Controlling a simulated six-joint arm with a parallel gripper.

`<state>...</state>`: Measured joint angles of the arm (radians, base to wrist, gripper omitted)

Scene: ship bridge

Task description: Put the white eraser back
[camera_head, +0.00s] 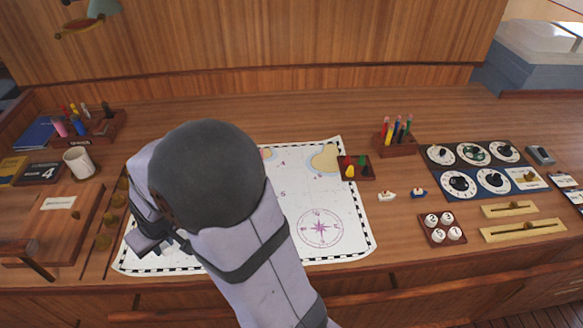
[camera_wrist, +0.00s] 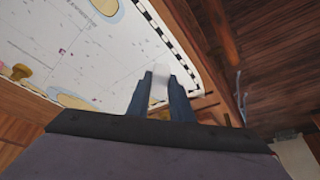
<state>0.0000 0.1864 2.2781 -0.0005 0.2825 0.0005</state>
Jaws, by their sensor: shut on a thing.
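The white eraser (camera_wrist: 160,80) is a small pale block between the two dark fingers of my gripper (camera_wrist: 162,85) in the wrist view. My gripper is shut on it, above or near the edge of the white sea chart (camera_wrist: 95,60). In the head view my gripper (camera_head: 150,240) is at the chart's left side, partly behind my own arm. The eraser cannot be made out there. The chart (camera_head: 345,205) lies flat on the wooden desk, with its middle hidden by my arm.
At the left stand a pen holder (camera_head: 92,128) with pens, a white mug (camera_head: 78,162) and a wooden box (camera_head: 55,225). Round brown knobs line the chart's left edge. At the right are a tray of pawns (camera_head: 357,168), small ships, a marker rack (camera_head: 397,143) and a dial panel.

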